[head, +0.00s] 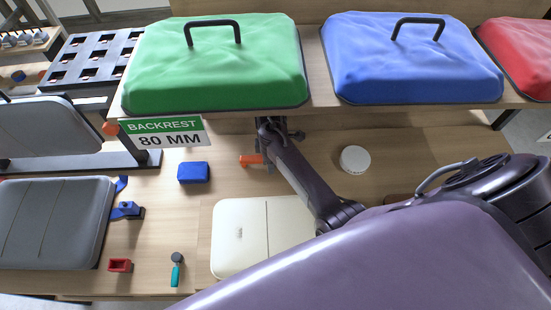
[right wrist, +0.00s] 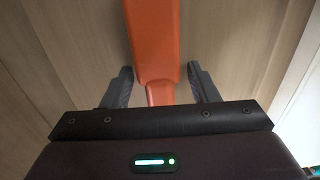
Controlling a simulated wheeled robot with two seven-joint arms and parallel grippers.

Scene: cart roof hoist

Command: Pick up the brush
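An orange piece (head: 250,160) lies on the wooden table, below the front edge of the shelf. It looks like a handle and may be the brush; no bristles show. In the right wrist view the orange piece (right wrist: 157,40) is wide at the top and narrows toward the palm. My right gripper (head: 267,158) is at its right end. In the right wrist view its fingers (right wrist: 160,75) stand apart on either side of the orange piece, with a gap at least on the right. My left gripper is not in view.
Green (head: 215,65) and blue (head: 412,58) cushions with handles sit on the shelf above. A white round lid (head: 354,159), a cream case (head: 235,240), a blue block (head: 193,172), a teal tool (head: 177,268) and a red block (head: 120,265) lie around the table.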

